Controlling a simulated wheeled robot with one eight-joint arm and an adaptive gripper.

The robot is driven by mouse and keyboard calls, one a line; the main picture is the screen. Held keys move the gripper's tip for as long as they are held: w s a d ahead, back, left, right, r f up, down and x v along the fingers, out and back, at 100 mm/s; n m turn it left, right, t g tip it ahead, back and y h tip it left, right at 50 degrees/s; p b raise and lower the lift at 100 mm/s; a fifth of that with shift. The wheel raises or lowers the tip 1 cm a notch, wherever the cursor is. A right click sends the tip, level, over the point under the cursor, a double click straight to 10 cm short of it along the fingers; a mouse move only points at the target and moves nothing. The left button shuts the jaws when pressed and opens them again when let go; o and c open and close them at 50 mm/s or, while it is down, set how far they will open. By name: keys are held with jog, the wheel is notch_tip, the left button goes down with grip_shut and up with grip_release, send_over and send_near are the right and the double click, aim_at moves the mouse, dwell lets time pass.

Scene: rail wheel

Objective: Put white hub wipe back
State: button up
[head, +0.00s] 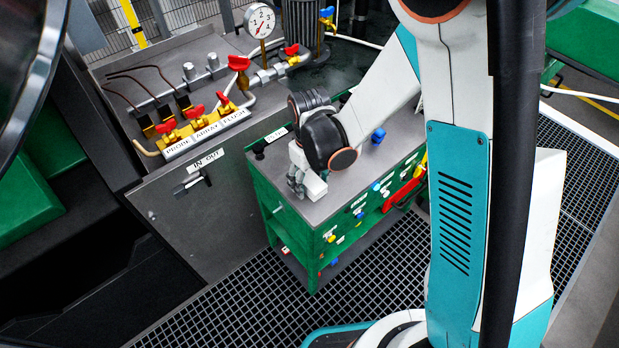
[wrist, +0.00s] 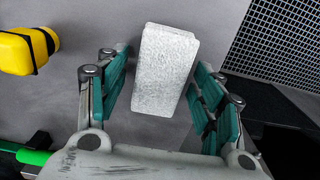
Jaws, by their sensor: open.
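The white hub wipe (wrist: 164,70) is a pale, speckled rectangular block in the wrist view. It is over a plain grey surface and between the two teal-padded fingers of my gripper (wrist: 160,88). In the head view my gripper (head: 305,178) points down at the near left corner of the grey top of a green cart (head: 262,192). A small white block at its tip there looks like the wipe, partly hidden by the gripper.
A yellow item with a black strap (wrist: 28,50) is at the wrist view's upper left, and a green bar (wrist: 36,157) is below it. A valve panel (head: 205,140) with red handles and a gauge (head: 260,20) stands behind the cart. A blue knob (head: 378,135) is on the cart top.

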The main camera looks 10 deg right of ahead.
aim_at(310, 179)
jog(key=shift+r, duration=0.1)
notch_tip(310, 179, up, 12)
jog(key=p, duration=0.4)
dwell(1.3)
